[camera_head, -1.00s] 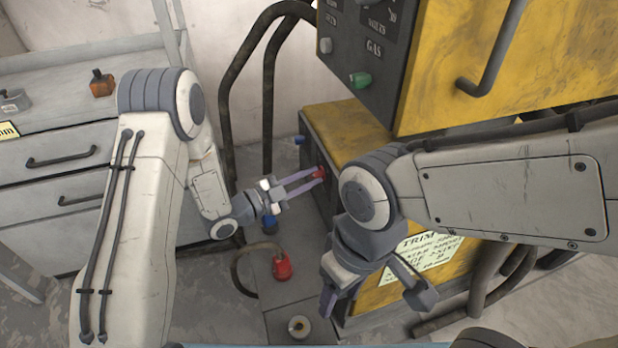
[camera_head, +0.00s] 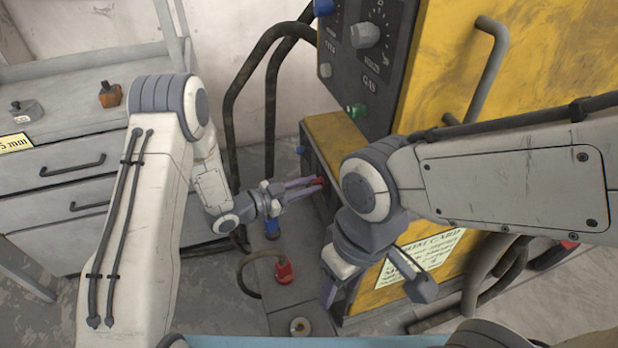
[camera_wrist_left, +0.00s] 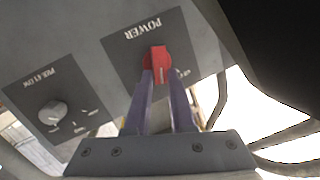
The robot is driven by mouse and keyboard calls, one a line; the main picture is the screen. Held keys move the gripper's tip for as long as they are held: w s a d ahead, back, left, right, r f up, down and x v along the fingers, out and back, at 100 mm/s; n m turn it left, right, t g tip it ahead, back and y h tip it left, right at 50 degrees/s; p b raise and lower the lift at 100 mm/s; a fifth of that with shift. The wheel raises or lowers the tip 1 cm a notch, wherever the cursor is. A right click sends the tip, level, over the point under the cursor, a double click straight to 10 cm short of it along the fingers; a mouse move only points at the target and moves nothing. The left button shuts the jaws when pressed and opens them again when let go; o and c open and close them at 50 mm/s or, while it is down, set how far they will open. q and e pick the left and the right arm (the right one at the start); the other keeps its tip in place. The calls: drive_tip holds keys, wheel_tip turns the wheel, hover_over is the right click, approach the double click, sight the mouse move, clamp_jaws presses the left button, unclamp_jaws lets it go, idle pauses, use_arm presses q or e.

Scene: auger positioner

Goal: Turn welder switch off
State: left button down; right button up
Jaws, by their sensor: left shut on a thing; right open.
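The red power switch (camera_wrist_left: 157,62) sits on a dark plate marked POWER on the grey panel in the left wrist view. It also shows in the head view (camera_head: 321,181) on the side of the low yellow welder unit (camera_head: 338,134). My left gripper (camera_head: 319,184) reaches it from the left and is shut on it. In the left wrist view its purple fingertips (camera_wrist_left: 161,76) meet the lower part of the switch. My right gripper (camera_head: 375,290) is open and empty in front of the yellow unit.
A grey knob (camera_wrist_left: 53,113) is left of the switch in the left wrist view. The upper yellow cabinet (camera_head: 445,75) has a green knob (camera_head: 356,110) and a handle. Black bent tubes (camera_head: 268,95) stand behind. A red-capped fitting (camera_head: 284,270) stands below on the floor plate.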

use_arm(q)
drive_tip(key=n+p, duration=0.1)
drive_tip(key=p, duration=0.1)
drive_tip(key=n+g+p, duration=0.1)
drive_tip(key=n+p, duration=0.1)
drive_tip(key=w+r+n+g+p, duration=0.1)
drive_tip(key=n+p, duration=0.1)
drive_tip(key=shift+a, duration=0.2)
drive_tip(key=shift+w+f+n+g+p, duration=0.1)
drive_tip(key=shift+w+n+g+p, duration=0.1)
drive_tip(key=shift+n+p, duration=0.3)
drive_tip(key=shift+w+f+n+g+p, duration=0.1)
drive_tip(key=shift+n+g+p, duration=0.1)
drive_tip(key=shift+n+p, duration=0.3)
drive_tip(key=shift+w+a+f+n+g+p, duration=0.1)
drive_tip(key=shift+n+g+p, duration=0.2)
drive_tip(key=shift+n, duration=0.4)
drive_tip(key=shift+w+a+f+n+g+p, duration=0.1)
drive_tip(key=shift+n+g+p, duration=0.2)
drive_tip(key=shift+n, duration=0.4)
drive_tip(key=c, duration=0.8)
unclamp_jaws()
drive_tip(key=shift+d, duration=0.1)
drive_tip(key=shift+o, duration=0.2)
